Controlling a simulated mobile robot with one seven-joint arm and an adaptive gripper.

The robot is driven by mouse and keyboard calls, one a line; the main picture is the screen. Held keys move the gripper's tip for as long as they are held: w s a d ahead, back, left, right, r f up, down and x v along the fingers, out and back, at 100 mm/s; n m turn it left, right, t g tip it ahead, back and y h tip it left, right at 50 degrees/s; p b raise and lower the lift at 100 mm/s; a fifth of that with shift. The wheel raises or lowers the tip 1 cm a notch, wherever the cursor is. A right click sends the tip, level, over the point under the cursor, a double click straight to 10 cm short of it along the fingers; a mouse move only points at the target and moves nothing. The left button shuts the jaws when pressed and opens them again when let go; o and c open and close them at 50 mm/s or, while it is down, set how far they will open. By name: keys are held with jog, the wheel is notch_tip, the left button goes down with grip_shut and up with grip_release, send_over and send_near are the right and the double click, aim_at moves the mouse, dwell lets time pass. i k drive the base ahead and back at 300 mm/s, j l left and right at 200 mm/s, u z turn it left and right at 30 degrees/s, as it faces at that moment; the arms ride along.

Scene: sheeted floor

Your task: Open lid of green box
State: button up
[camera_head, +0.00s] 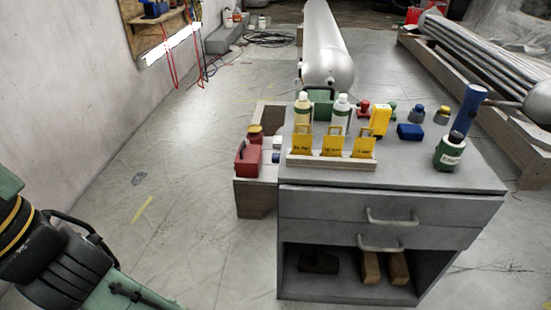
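A green box (321,109) stands at the back left of the grey cabinet top (430,178). Two pale bottles, a left bottle (303,107) and a right bottle (340,112), stand in front of it and hide parts of it. I cannot tell the state of its lid at this size. Parts of my arm, green and black with yellow rings, show at the lower left, far from the box. My gripper's fingertips do not show.
Yellow tags (331,146) stand in a rack along the cabinet's front left. A yellow container (380,119), a blue block (410,132) and a green bottle (449,152) stand further right. A red box (247,159) sits on a lower side surface. Floor (190,190) between arm and cabinet is clear.

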aim_at(319, 98)
jog(key=i+j, duration=0.45)
jog(key=i, duration=0.15)
jog(key=i+j, duration=0.45)
jog(key=i, duration=0.15)
jog(key=l+z, duration=0.05)
